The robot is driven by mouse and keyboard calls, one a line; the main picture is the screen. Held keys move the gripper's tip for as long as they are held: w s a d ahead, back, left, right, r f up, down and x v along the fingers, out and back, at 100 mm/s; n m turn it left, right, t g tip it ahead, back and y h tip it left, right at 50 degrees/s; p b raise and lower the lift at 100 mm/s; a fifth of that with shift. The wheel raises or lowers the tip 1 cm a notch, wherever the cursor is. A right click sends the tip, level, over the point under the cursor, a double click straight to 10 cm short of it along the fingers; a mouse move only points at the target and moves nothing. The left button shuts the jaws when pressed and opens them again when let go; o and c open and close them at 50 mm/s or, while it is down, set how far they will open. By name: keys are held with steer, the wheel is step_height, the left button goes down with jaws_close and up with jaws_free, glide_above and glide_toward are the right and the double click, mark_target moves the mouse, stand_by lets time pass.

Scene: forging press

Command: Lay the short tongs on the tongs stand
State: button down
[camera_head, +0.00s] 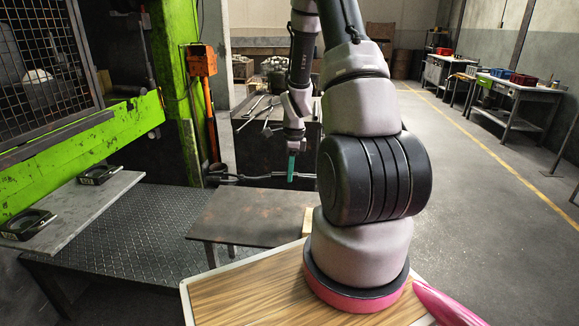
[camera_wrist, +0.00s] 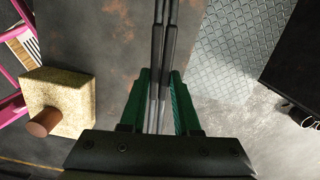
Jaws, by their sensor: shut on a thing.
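My gripper (camera_head: 291,166) has teal fingers and is shut on the short tongs (camera_head: 250,177). The tongs lie level across the fingers, above the low rusty table, with one end toward the green press. In the wrist view, my gripper (camera_wrist: 160,85) has its green fingers on both sides of the dark tong handles (camera_wrist: 164,45), which run out of the top of the picture. A dark stand (camera_head: 255,150) behind the gripper has long tongs (camera_head: 262,112) lying on its top; it looks like the tongs stand. My arm hides its right part.
The rusty low table (camera_head: 245,215) is mostly bare. A tan block (camera_wrist: 60,100) with a brown peg sits at its edge. The green press (camera_head: 90,140) and an orange control box (camera_head: 201,60) on a post stand at left. Open floor (camera_head: 470,215) lies at right.

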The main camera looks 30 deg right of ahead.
steer(key=shift+f, duration=3.45)
steer(key=c, duration=1)
jaws_free()
steer(key=shift+o, duration=0.4)
steer(key=shift+o, duration=0.4)
steer(key=shift+o, duration=0.4)
